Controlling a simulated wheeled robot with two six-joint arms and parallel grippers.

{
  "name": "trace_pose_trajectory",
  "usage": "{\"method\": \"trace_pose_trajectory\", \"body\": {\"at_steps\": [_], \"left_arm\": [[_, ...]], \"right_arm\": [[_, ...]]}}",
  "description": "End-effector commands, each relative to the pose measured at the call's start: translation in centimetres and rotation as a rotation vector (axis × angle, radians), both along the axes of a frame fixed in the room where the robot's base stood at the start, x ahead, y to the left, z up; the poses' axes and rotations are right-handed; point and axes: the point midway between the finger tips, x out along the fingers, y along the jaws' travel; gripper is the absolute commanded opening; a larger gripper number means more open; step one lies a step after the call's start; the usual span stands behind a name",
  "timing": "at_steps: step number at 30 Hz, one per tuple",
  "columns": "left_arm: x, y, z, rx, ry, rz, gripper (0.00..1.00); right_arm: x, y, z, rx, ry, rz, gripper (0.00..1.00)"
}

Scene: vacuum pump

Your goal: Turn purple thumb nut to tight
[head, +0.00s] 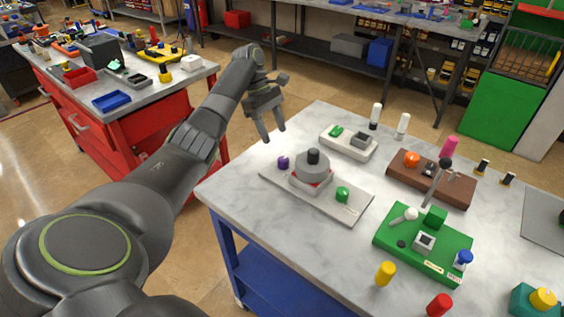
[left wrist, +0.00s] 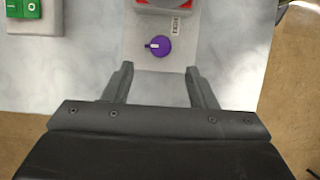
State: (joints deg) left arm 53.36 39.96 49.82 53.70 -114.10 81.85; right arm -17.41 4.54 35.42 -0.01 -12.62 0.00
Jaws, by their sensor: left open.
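The purple thumb nut (head: 283,162) sits at the left end of a grey plate (head: 348,213) that also carries a grey pump body (head: 312,172) with a black knob and a green knob (head: 342,194). In the left wrist view the purple nut (left wrist: 157,46) has a white pointer mark toward the left and a small label beside it, too small to read. My left gripper (head: 272,138) is open and empty above the table's far left edge. In the left wrist view its fingers (left wrist: 157,84) straddle the line toward the nut, short of it and not touching. My right gripper is out of view.
A white box with a green switch (head: 348,142) stands behind the plate. A brown block (head: 430,180) and a green board (head: 423,245) with levers stand to the right. Yellow (head: 385,273) and red (head: 439,304) pegs are at the front. The front left tabletop is clear.

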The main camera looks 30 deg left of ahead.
Motion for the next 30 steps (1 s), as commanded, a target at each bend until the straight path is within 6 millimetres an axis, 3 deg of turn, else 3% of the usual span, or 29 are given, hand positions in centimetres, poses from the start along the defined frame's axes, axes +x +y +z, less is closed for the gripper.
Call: {"method": "trace_pose_trajectory", "body": {"at_steps": [6, 12, 18, 26, 30], "left_arm": [[-0.2, -1.8, -4.2, -0.001, 0.004, -0.002, 0.52], [-0.3, -2.9, -7.0, 0.0, 0.001, -0.001, 0.52], [-0.3, -3.4, -8.1, 0.001, 0.0, -0.001, 0.52], [-0.3, -3.4, -8.2, 0.001, -0.001, -0.001, 0.52], [-0.3, -3.4, -8.2, 0.001, -0.001, -0.001, 0.34]], "right_arm": [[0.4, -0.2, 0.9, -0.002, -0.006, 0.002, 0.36], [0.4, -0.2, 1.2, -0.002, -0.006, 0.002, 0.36], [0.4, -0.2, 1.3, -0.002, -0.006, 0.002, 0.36], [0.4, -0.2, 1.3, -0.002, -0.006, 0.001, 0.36], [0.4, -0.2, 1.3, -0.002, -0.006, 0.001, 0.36]]}}
